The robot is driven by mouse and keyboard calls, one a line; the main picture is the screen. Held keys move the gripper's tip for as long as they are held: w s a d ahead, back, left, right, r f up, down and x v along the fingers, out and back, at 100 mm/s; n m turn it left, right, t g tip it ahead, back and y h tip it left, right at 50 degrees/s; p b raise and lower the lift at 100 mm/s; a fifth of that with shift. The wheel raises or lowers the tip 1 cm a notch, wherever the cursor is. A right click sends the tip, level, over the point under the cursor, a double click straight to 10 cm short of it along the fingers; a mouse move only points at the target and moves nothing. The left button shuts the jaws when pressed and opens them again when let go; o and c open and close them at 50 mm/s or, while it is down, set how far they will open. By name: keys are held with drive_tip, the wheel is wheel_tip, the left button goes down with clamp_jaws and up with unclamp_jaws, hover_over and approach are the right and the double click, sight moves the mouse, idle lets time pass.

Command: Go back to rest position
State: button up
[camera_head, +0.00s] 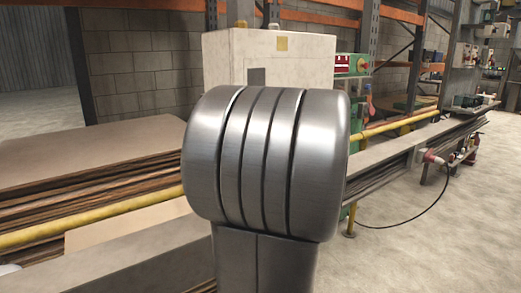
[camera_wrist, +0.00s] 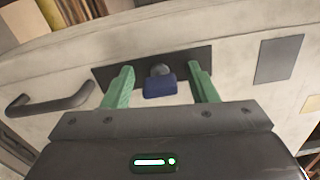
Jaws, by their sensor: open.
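My gripper (camera_wrist: 162,88) shows in the wrist view with its two green fingers spread apart. It is open, and nothing is seen held between the fingers. Beyond the fingers is a pale cabinet face with a dark plate (camera_wrist: 190,55) and a small blue part with a grey round top (camera_wrist: 160,82). I cannot tell how far the fingertips are from it. In the head view my large grey metal arm joint fills the middle and hides what is behind it; the gripper is not seen there.
A pale cabinet (camera_head: 300,55) stands behind my arm. Stacked sheets (camera_head: 90,170) lie at left behind a yellow rail (camera_head: 70,226). A dark handle (camera_wrist: 48,103) sticks out of the cabinet face. Open concrete floor (camera_head: 450,240) lies at right, with a black cable (camera_head: 415,219) across it.

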drive_tip(key=shift+r+m+p, duration=0.15)
drive_tip(key=shift+m+p, duration=0.9)
drive_tip(key=shift+p, duration=0.6)
drive_tip(key=shift+r+m+p, duration=0.1)
drive_tip(key=shift+m+p, duration=0.95)
drive_tip(key=shift+p, duration=0.6)
drive_tip(key=m+p, duration=0.4)
drive_tip(key=p, duration=0.2)
drive_tip(key=shift+d+p, duration=0.1)
drive_tip(key=shift+p, duration=0.25)
drive_tip(key=m+p, duration=0.5)
drive_tip(key=p, duration=0.4)
drive_tip(key=shift+w+r+m, duration=0.1)
drive_tip(key=shift+m, duration=0.2)
drive_tip(key=shift+m+p, duration=0.9)
drive_tip(key=shift+p, duration=0.35)
drive_tip(key=shift+f, duration=0.25)
